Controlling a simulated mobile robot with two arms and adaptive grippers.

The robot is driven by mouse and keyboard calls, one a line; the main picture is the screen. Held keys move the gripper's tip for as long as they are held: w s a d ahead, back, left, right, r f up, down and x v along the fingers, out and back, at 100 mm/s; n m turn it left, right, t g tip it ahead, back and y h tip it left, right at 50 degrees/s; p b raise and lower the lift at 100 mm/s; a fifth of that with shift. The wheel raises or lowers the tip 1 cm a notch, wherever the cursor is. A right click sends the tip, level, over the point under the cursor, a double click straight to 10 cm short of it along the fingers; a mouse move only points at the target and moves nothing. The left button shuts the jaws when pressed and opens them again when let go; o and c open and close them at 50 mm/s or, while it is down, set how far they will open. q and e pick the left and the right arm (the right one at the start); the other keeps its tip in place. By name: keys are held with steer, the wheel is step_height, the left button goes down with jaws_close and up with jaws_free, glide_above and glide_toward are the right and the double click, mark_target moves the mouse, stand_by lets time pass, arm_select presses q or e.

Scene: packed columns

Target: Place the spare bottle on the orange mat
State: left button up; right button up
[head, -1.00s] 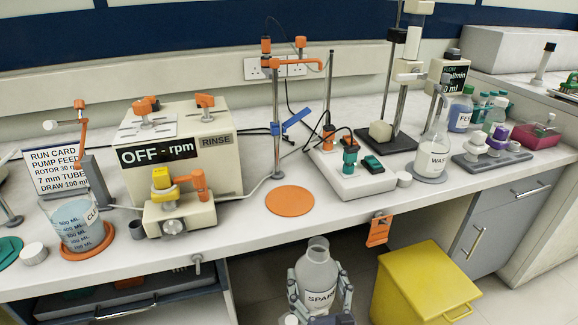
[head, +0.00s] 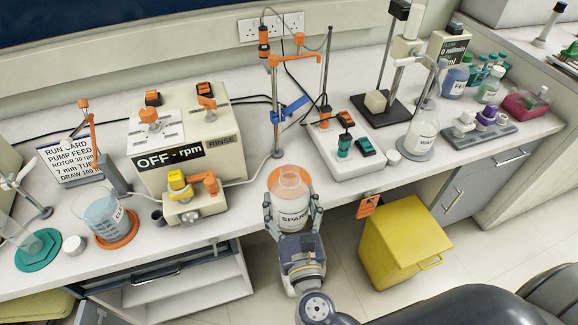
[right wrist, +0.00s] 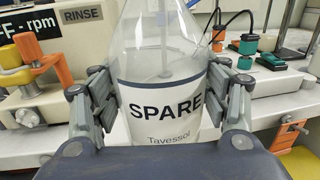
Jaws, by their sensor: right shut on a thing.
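The spare bottle (head: 291,216), clear with a white SPARE label, is upright between the fingers of my right gripper (head: 292,212). In the right wrist view its label (right wrist: 168,108) faces me, with finger pads on both sides. The orange mat (head: 272,182) lies flat on the bench near its front edge. In the head view the bottle's neck and shoulder overlap the mat, while its lower body shows at the bench's front edge. The bottle's base is hidden by my gripper, and I cannot tell its height above the bench. My left gripper is not in view.
The OFF-rpm pump (head: 188,150) stands left of the mat. A stand with an orange arm (head: 296,58) rises just behind it. A white switch box (head: 345,150) is to the right. A yellow bin (head: 404,245) stands on the floor below.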

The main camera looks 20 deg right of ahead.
steer(key=shift+w+d+f+p, duration=0.1)
steer(key=shift+w+d+f, duration=0.7)
steer(key=shift+w, duration=1.6)
steer(key=shift+w+d+f+p, duration=0.15)
steer(key=shift+w+d+f, duration=0.6)
steer(key=shift+w, duration=1.6)
steer(key=shift+w+d+f+p, duration=0.1)
steer(key=shift+w+d+f, duration=0.7)
steer(key=shift+w, duration=1.6)
steer(key=shift+a+f, duration=0.1)
steer(key=shift+a, duration=0.1)
steer(key=shift+f, duration=0.1)
steer(key=o, duration=1.1)
steer(key=shift+c, duration=0.2)
steer(key=shift+s, duration=0.2)
steer(key=s, duration=0.4)
steer(key=s+a+b, duration=0.1)
steer(key=s, duration=0.6)
steer(key=shift+s+a, duration=0.2)
steer(key=shift+s, duration=0.1)
